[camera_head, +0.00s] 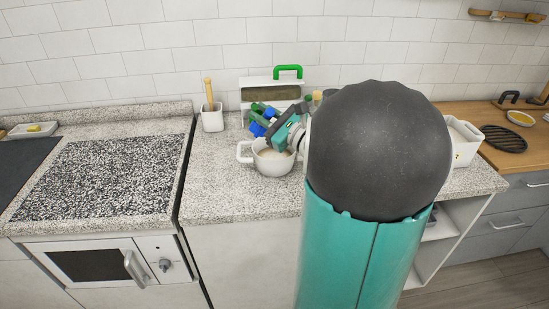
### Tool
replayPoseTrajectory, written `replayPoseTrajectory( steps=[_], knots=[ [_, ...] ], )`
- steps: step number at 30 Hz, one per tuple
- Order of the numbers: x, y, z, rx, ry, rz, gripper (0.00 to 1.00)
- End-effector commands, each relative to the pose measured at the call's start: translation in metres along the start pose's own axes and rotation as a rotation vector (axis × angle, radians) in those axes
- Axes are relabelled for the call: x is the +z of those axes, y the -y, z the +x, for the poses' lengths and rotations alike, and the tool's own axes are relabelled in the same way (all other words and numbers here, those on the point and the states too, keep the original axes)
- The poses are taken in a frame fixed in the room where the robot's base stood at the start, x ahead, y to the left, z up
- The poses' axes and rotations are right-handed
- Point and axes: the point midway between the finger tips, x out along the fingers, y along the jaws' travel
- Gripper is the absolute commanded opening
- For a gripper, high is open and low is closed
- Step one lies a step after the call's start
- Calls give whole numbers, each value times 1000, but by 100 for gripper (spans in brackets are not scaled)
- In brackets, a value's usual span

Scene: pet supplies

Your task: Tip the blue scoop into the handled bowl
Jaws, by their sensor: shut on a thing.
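The white handled bowl (271,166) stands on the speckled counter, with a handle showing on its left. Something pale shows inside it. My gripper (263,121) is above the bowl's back left rim, tilted, and shut on the blue scoop (257,129). Only small blue parts of the scoop show beside the green and teal gripper parts. Its cup and whatever it holds cannot be made out. My large dark and teal arm link hides the area to the right of the bowl.
A white holder (212,120) with a wooden-handled tool stands back left. A box with a green handle (288,72) stands behind the gripper. A white container (464,142) is right of my arm. Counter left of the bowl is clear, beside a speckled stove top (105,178).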

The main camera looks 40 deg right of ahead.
Motion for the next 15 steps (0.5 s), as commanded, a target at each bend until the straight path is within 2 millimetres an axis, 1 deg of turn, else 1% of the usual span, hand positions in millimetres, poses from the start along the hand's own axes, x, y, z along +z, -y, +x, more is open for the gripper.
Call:
replayPoseTrajectory(
  steps=[10, 13, 15],
  knots=[
    [2, 1, 0, 3, -1, -19, 0],
    [9, 4, 1, 23, -11, -132, 0],
    [17, 7, 3, 47, -20, -259, 0]
  ],
)
